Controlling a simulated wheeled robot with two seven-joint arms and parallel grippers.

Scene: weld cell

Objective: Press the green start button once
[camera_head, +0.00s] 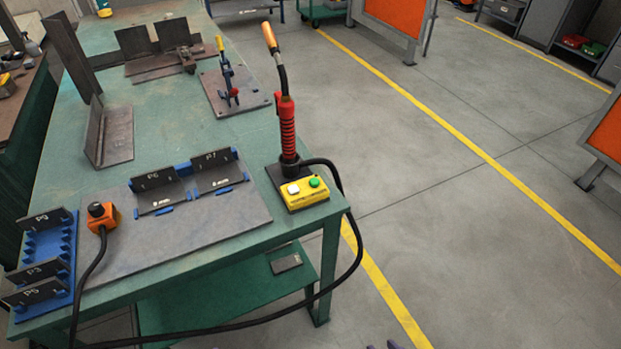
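The green start button (315,182) sits on the right end of a yellow button box (305,197), beside a white button (293,189). The box lies at the near right corner of the green table, and nothing covers the green button. Small dark purple slivers show at the bottom edge of the head view, right of centre. They may be the fingertips of my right gripper (382,346), well below and to the right of the box. Too little shows to tell whether it is open or shut. My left gripper is not in view.
A red-handled welding torch (288,130) stands upright just behind the box, its black cable looping right and below the table. An orange box with a black knob (102,215) and a blue rack (47,262) are at left. Open floor lies to the right.

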